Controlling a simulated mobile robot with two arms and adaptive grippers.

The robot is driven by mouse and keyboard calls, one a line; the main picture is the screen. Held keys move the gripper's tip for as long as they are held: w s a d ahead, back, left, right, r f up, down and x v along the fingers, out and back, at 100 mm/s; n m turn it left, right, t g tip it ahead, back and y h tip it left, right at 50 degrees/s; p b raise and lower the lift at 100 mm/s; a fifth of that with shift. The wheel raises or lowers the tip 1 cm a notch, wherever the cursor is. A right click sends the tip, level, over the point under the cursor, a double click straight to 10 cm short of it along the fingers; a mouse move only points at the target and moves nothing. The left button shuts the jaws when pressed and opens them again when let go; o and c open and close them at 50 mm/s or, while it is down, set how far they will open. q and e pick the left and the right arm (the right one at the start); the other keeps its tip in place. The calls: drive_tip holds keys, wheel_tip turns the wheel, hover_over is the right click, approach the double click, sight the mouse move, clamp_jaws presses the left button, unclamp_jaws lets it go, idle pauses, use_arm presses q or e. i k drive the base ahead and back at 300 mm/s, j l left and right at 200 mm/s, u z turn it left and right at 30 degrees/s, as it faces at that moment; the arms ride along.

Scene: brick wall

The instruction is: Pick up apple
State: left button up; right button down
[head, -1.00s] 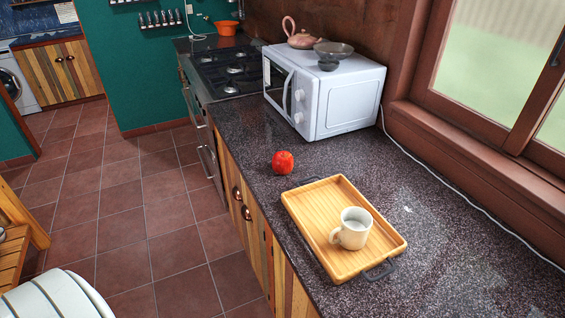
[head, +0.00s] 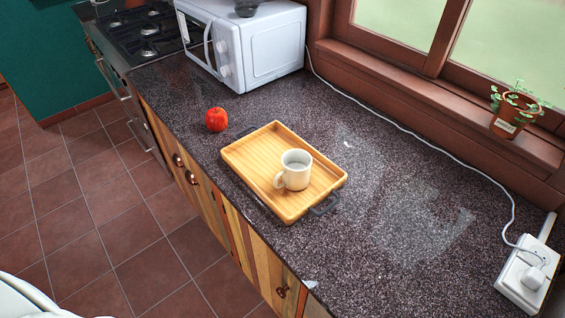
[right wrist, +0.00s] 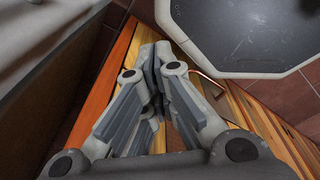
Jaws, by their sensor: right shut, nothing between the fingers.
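A red apple (head: 216,119) sits on the dark speckled countertop (head: 400,190), near its front edge and just left of a wooden tray (head: 240,160). The apple and the tray are apart. A white mug (head: 295,170) stands upright on the tray. My right gripper (right wrist: 152,58) shows in the right wrist view, with its fingers together and nothing between them. Wooden slats or cabinet boards lie behind it in that view. The apple is not visible in the right wrist view. My left gripper is not in view.
A white microwave (head: 260,45) stands behind the apple, beside the stove (head: 140,35). A white cable runs along the window wall to a socket block (head: 527,272). A potted plant (head: 508,118) is on the sill. Tiled floor (head: 110,220) lies open left of the counter.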

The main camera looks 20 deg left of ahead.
sight(217, 118)
drive_tip(key=z, duration=0.55)
drive_tip(key=j+z, duration=0.35)
drive_tip(key=k+j+z, duration=0.1)
drive_tip(key=j+z, duration=0.25)
drive_tip(key=j, duration=0.15)
drive_tip(key=k+j+z, duration=0.1)
drive_tip(key=j+z, duration=0.2)
drive_tip(key=k+j+z, duration=0.15)
drive_tip(key=j+z, duration=0.2)
drive_tip(key=j, duration=0.15)
